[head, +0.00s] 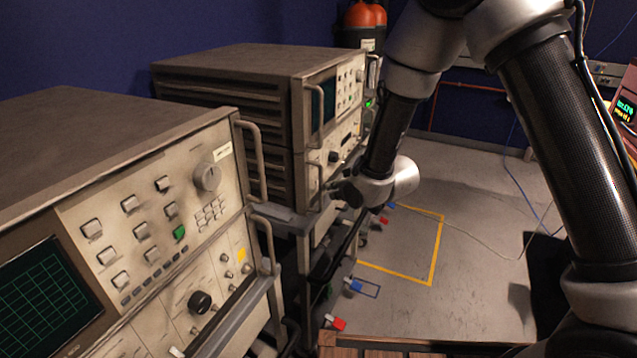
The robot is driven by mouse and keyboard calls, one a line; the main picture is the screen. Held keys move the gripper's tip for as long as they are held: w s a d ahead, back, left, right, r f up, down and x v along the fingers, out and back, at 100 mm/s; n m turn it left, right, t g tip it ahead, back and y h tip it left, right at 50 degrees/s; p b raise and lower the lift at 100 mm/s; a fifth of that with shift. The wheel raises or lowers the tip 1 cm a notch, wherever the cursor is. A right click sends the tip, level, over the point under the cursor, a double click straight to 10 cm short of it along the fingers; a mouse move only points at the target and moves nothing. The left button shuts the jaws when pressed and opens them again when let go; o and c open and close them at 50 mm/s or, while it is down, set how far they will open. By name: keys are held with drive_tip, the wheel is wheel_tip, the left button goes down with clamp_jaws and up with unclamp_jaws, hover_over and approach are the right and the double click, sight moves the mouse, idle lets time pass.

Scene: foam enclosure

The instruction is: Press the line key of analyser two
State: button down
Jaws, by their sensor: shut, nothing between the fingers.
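Two beige analysers stand in a row at left, a near one (150,215) and a far one (335,115). I cannot read their labels, so I cannot tell which is analyser two. The near front has a dark gridded screen (45,295), several pale square keys, one green key (180,232) and a large knob (207,177). The far front is seen at a steep angle and its keys are small. No line key can be read on either. My gripper (338,190) is shut and empty, in front of the far analyser's lower front; its tips are hard to make out.
Metal handles (252,160) stick out from the analyser fronts. Red and blue parts (352,285) show near the floor below the racks. A yellow-taped rectangle (435,250) marks clear floor at right. Cables lie on the floor at right.

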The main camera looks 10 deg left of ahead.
drive_tip(key=shift+s+d, duration=0.25)
drive_tip(key=shift+d, duration=0.4)
drive_tip(key=shift+s+d, duration=0.2)
drive_tip(key=shift+d, duration=0.45)
drive_tip(key=shift+s+d, duration=0.25)
drive_tip(key=shift+d, duration=0.4)
drive_tip(key=s+d+f+g+h, duration=0.3)
drive_tip(key=s+d+f+g, duration=0.1)
drive_tip(key=s+d+f, duration=0.15)
drive_tip(key=s+d+r+g+h, duration=0.1)
drive_tip(key=s+d+g+h, duration=0.1)
drive_tip(key=s+d, duration=0.3)
drive_tip(key=s+d+r+m, duration=0.2)
drive_tip(key=s+d+r, duration=0.4)
drive_tip(key=d+r, duration=0.2)
drive_tip(key=s+d+r+m+t+h, duration=0.1)
drive_tip(key=s+d+r+m, duration=0.2)
drive_tip(key=s+d+r, duration=0.3)
drive_tip(key=s+d+r+m+t, duration=0.1)
drive_tip(key=s+d+r+m, duration=0.2)
drive_tip(key=s+d+r, duration=0.3)
drive_tip(key=d+r, duration=0.4)
drive_tip(key=r, duration=0.4)
drive_tip(key=shift+s+d+r+h, duration=0.2)
drive_tip(key=shift+s+d+h, duration=0.15)
drive_tip(key=shift+s+h, duration=0.05)
